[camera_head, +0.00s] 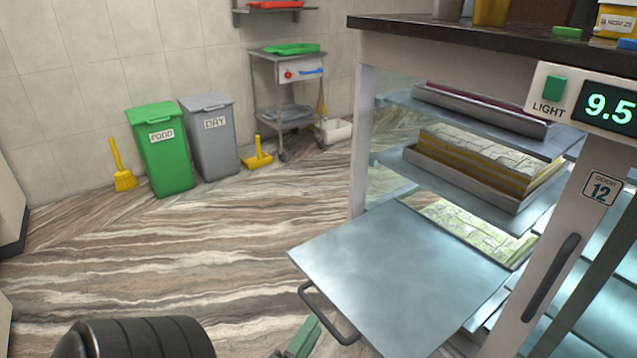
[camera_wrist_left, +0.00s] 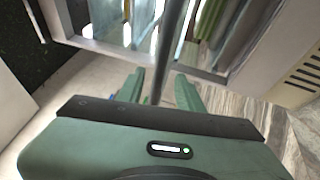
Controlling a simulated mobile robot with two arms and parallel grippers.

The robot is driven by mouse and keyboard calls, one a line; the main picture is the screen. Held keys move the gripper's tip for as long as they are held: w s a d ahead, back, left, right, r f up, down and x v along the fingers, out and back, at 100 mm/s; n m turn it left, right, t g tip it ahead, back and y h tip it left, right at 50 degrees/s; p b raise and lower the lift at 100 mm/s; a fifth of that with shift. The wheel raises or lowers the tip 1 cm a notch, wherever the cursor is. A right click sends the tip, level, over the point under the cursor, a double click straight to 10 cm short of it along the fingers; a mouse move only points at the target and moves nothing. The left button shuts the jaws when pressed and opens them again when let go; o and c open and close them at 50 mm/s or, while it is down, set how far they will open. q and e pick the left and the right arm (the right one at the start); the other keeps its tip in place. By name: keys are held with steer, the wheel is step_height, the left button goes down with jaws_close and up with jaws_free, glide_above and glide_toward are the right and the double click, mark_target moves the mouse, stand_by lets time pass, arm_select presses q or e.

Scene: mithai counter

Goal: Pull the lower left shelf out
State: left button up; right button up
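The lower left shelf (camera_head: 400,275) is a flat metal tray that sticks out from the display cabinet at its lower left. Its dark bar handle (camera_head: 322,313) is on the front edge. My left gripper (camera_head: 300,338) is at the bottom of the head view, just beside and below the handle. In the left wrist view the green fingers of the left gripper (camera_wrist_left: 160,78) stand apart, with a dark bar (camera_wrist_left: 172,45) running between them. Gaps show on both sides of the bar, so they do not grip it. My right gripper is not in view.
Shelves with trays of sweets (camera_head: 480,165) are above the extended shelf. A door post (camera_head: 560,235) with a dark handle stands to its right. Green (camera_head: 160,150) and grey (camera_head: 210,138) bins and a trolley (camera_head: 285,100) are at the back wall. The floor left of the cabinet is clear.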

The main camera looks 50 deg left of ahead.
arm_select(q)
steer(key=shift+v, duration=1.7)
